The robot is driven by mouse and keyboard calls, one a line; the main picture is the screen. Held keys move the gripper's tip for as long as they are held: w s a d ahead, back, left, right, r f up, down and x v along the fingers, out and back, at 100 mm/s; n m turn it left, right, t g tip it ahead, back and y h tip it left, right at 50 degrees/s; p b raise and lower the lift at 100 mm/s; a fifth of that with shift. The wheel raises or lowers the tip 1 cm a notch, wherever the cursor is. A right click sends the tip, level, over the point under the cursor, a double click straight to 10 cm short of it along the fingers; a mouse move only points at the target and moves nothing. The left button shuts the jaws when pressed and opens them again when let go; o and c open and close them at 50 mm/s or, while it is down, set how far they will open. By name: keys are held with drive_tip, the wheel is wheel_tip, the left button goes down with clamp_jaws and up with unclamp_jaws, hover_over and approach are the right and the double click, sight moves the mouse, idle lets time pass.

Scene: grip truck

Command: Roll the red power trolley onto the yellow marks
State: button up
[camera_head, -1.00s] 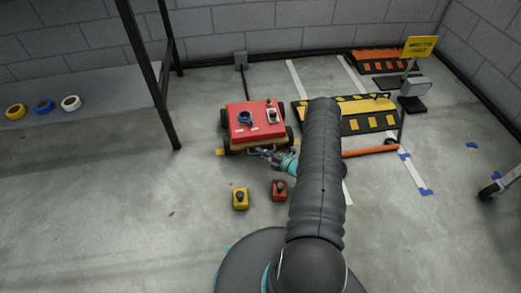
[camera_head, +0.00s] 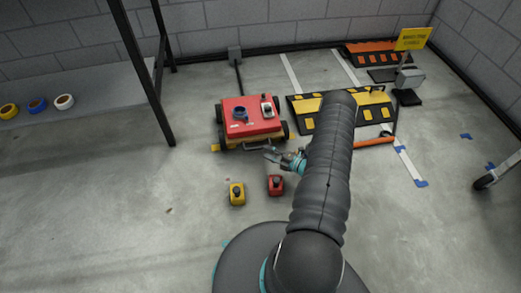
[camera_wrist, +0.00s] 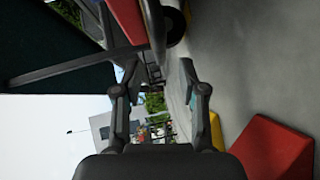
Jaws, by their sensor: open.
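The red power trolley (camera_head: 252,129) stands on the floor left of centre, on dark wheels, with a blue ring and a grey device on top. A yellow mark (camera_head: 215,148) shows at its front left wheel; other marks are hard to make out. Its grey front handle (camera_head: 258,146) faces me. My gripper (camera_head: 272,154) is just in front of the handle, close to it. The handle bar (camera_wrist: 156,28) is just beyond the tips, below the red body (camera_wrist: 127,18).
A yellow block (camera_head: 237,194) and a red block (camera_head: 276,185) with dark knobs stand on the floor near my arm. A black-yellow ramp (camera_head: 300,112) lies right of the trolley. A shelf post (camera_head: 163,115) stands at left. Front-left floor is clear.

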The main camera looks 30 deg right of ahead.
drive_tip(key=shift+v, duration=2.7)
drive_tip(key=w+a+r+n+g+y+p, duration=0.15)
drive_tip(key=a+r+n+g, duration=0.35)
drive_tip(key=r+n, duration=0.6)
drive_tip(key=w+a+r+n+g+y, duration=0.2)
drive_tip(key=a+r+n+g, duration=0.35)
drive_tip(key=r, duration=1.05)
drive_tip(key=s+a+r+n+g+h+p, duration=0.1)
drive_tip(key=s+a+r+n+h, duration=0.1)
drive_tip(key=s+a+r+n, duration=0.35)
drive_tip(key=s+a+r+n+g+h, duration=0.1)
drive_tip(key=s+a+r+n+h, duration=0.15)
drive_tip(key=r+n, duration=0.5)
drive_tip(key=s+a+r+n+g+h+p, duration=0.1)
drive_tip(key=s+a+r+n, duration=0.4)
drive_tip(key=r+n, duration=0.15)
drive_tip(key=s+r+n+t+h+p, duration=0.1)
drive_tip(key=s+r+n+t+h, duration=0.4)
drive_tip(key=s+r+n, duration=0.6)
drive_tip(key=s+n+h, duration=0.1)
drive_tip(key=s+n, duration=0.1)
drive_tip(key=shift+s+a+n, duration=0.25)
drive_tip(key=shift+n, duration=0.15)
